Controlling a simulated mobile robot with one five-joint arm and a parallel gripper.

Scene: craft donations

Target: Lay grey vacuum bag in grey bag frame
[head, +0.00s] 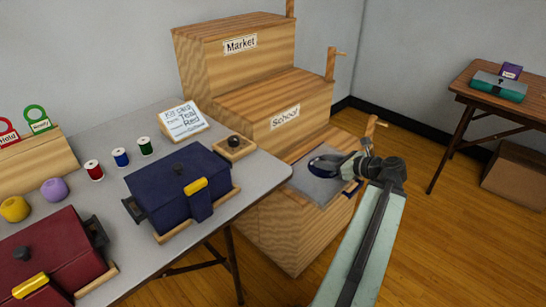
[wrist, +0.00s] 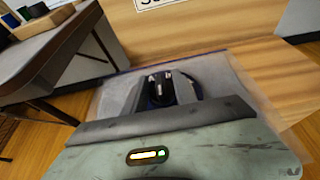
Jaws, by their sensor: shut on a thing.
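The grey vacuum bag (head: 316,187) is a flat, slightly see-through sheet at the lowest wooden step, with a round dark blue cap (head: 325,166) on top. My gripper (head: 343,165) is over the bag at this cap and is shut on it. In the wrist view the fingertips (wrist: 168,87) meet at the dark blue cap, and the bag (wrist: 247,75) spreads out around them. I cannot tell whether the bag rests on the step or hangs just above it. I cannot make out a grey bag frame; the bag and my arm cover much of the step.
The stepped wooden stand has a Market step (head: 235,42) and a School step (head: 285,110) behind. A grey table (head: 262,170) at left holds a navy case (head: 165,195), a dark red case (head: 50,250) and thread spools. A small brown table (head: 465,85) stands far right.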

